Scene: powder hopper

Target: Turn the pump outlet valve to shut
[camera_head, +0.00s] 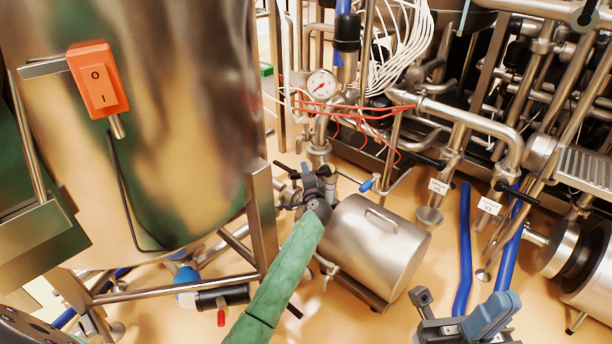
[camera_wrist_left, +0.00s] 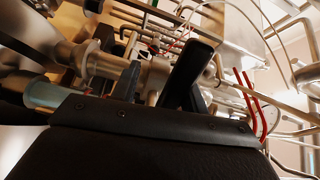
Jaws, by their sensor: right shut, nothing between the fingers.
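The steel pump (camera_head: 375,245) lies on the floor right of my left arm's green sleeve. My left gripper (camera_head: 312,180) is at the pipework by the pump's upper left end. A black handle (camera_head: 284,166) sticks out there; the gripper hides much of the valve area, and I cannot tell which part is the outlet valve. In the left wrist view two dark fingers (camera_wrist_left: 158,82) stand apart with a steel fitting (camera_wrist_left: 157,74) seen between or behind them; contact is unclear. My right gripper (camera_head: 455,322) is shut and empty at the bottom right, away from the pump.
A large steel tank (camera_head: 170,130) with an orange switch (camera_head: 98,78) fills the left. A pressure gauge (camera_head: 321,85) and red wires (camera_head: 350,112) are above the pump. Tagged pipes and blue hoses (camera_head: 464,245) stand at right. Some floor is clear between the pump and hoses.

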